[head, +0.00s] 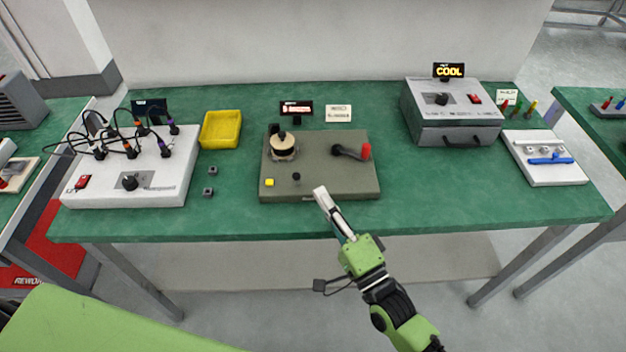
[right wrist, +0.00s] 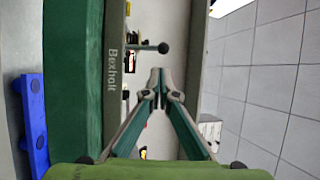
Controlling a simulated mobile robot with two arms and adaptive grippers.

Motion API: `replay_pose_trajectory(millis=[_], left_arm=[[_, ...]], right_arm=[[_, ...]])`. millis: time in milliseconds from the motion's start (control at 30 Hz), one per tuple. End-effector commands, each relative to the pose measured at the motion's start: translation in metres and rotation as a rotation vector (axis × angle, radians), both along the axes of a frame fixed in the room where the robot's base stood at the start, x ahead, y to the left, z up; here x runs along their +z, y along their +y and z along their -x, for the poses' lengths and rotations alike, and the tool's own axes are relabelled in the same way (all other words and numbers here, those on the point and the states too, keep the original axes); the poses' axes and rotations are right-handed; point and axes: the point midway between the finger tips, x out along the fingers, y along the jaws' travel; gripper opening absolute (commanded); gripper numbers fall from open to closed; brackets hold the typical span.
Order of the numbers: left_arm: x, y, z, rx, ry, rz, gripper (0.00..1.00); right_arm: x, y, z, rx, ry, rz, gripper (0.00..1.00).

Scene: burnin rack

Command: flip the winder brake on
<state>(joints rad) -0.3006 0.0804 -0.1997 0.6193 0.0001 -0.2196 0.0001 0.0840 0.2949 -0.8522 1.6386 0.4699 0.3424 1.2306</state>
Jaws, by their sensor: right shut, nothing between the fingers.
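The winder (head: 325,188) is a flat olive-grey box in the middle of the green bench. It carries a cream spool at the back left, a crank with a red handle (head: 366,151) at the right and a yellow button (head: 269,182) at the front left. A small black-knobbed lever (head: 296,177), apparently the brake, stands right of the button. It also shows in the right wrist view (right wrist: 163,47). My right gripper (head: 321,192) is shut and empty at the winder's front edge, right of the lever and apart from it. My left gripper is out of view.
A lit display (head: 296,107) and a label card (head: 338,113) stand behind the winder. A yellow tray (head: 221,129) and a white cabled box (head: 88,186) are left. A grey "COOL" box (head: 456,135) and white valve panel (head: 562,174) are right.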

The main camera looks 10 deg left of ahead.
Motion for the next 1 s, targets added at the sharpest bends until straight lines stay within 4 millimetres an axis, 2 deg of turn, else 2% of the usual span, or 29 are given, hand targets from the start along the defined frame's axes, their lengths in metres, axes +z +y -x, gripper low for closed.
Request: replay_pose_trajectory(millis=[100,333,1000], left_arm=[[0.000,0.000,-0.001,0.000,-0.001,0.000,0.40],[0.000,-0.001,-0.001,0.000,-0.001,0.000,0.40],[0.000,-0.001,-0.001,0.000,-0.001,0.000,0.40]], right_arm=[[-0.008,-0.017,0.019,0.000,0.003,0.003,0.00],[-0.013,-0.037,0.040,0.001,0.001,0.001,0.00],[-0.014,-0.040,0.043,0.001,0.000,0.000,0.00]])
